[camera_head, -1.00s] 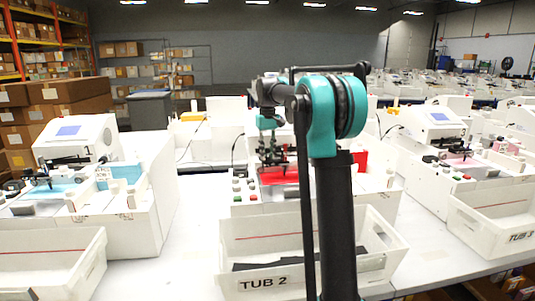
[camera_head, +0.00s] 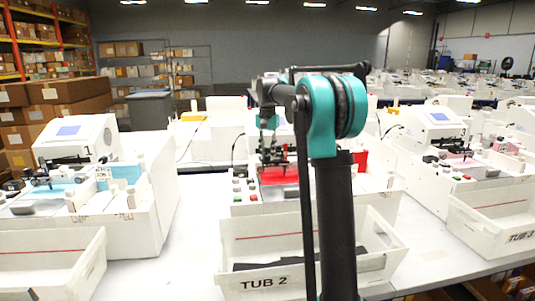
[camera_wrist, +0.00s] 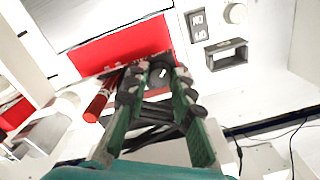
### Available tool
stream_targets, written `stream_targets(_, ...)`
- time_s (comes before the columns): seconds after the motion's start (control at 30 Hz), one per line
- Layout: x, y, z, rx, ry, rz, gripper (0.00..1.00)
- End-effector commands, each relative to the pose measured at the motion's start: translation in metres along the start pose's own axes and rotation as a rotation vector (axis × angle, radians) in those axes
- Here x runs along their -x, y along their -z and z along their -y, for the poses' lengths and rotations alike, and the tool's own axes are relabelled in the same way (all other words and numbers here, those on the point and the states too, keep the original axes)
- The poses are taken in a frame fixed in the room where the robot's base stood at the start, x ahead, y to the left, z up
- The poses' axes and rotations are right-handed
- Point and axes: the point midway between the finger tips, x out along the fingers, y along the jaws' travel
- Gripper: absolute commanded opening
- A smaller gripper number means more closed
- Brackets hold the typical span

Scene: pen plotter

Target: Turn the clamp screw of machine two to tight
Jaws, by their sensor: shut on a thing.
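Machine two is the white plotter (camera_head: 245,209) behind the tub marked TUB 2, with a red sheet (camera_head: 283,176) on its bed. The red sheet also shows in the wrist view (camera_wrist: 95,53). My gripper (camera_head: 273,158) is low over this bed. In the wrist view my gripper (camera_wrist: 156,84) has its fingers on both sides of a dark round knob (camera_wrist: 160,72) with a small white mark, which looks like the clamp screw. The fingers are shut on it and hide its sides. Whether the screw is tight cannot be told.
TUB 2 (camera_head: 263,282) stands in front of the machine. A red cylinder (camera_wrist: 100,98) lies close left of the fingers. Other plotters stand left (camera_head: 140,200) and right (camera_head: 435,125). My arm hides part of machine two.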

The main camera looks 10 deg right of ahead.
Motion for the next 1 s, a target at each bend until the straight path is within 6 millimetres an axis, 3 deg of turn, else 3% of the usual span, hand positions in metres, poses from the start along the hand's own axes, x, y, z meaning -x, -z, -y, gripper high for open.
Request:
stream_targets(0.77, 0.0004, 0.0005, 0.0002, -0.098, 0.001, -0.001, 0.00)
stream_targets(0.8, 0.0004, 0.0005, 0.0002, -0.098, 0.001, -0.001, 0.28)
stream_targets(0.93, 0.0003, 0.0004, 0.0001, -0.097, 0.001, -0.001, 0.44)
stream_targets(1.0, 0.0002, 0.0003, 0.0001, -0.097, 0.000, -0.001, 0.44)
